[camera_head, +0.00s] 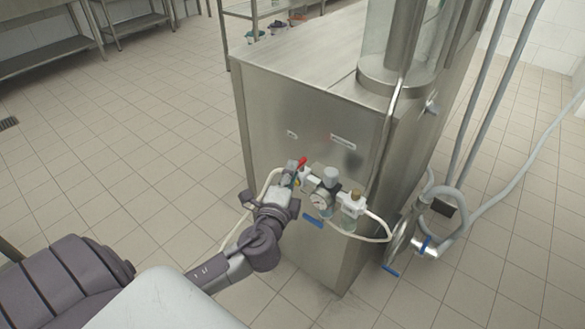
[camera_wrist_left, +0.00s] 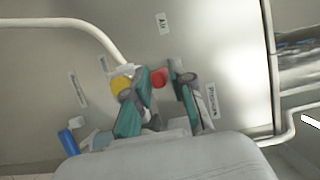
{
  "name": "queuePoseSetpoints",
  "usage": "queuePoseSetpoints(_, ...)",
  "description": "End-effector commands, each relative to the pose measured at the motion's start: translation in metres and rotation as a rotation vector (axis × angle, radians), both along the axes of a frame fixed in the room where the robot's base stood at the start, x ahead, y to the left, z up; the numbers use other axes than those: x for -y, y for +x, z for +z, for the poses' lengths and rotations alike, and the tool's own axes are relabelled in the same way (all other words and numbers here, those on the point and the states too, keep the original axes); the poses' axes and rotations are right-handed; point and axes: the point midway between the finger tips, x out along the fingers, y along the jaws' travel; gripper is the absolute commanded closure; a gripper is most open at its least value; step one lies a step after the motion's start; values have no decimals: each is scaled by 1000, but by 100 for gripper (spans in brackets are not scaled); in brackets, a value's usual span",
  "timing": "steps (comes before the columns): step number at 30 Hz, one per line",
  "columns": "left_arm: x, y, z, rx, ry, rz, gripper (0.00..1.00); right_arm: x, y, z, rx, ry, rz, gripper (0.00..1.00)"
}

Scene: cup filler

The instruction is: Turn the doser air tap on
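The red air tap handle (camera_head: 301,162) is on the front of the steel machine, left of the pressure gauge (camera_head: 319,200). It also shows as a red piece (camera_wrist_left: 158,78) in the left wrist view, below the "Air" label (camera_wrist_left: 163,23). My left gripper (camera_head: 294,172) is right at the tap. In the wrist view its two teal-padded fingers (camera_wrist_left: 159,88) are apart, with the red piece between their tips. I cannot tell whether either finger touches it. The tap's body is largely hidden by the gripper. My right gripper is out of view.
A white-capped filter unit (camera_head: 353,202) and a blue lever (camera_head: 314,221) sit right of the gripper. A white hose (camera_head: 352,235) loops below them. A yellow part (camera_wrist_left: 121,85) is close beside the left finger. Open tiled floor lies left of the machine.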

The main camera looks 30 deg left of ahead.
Motion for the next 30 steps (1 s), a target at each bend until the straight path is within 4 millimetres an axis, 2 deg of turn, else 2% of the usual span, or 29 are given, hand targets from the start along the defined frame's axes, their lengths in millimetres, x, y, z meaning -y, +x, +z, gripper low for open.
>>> queuePoseSetpoints(4, -3, 10, 0, 0, 0, 0, 77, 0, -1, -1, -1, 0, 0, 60)
queuePoseSetpoints(13, -4, 12, 0, -1, -1, 0, 77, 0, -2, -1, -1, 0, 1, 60)
queuePoseSetpoints(18, -4, 12, 0, -1, -1, 0, 100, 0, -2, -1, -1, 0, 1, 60)
queuePoseSetpoints(30, -5, 11, -1, -2, 0, -33, 100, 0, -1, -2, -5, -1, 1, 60)
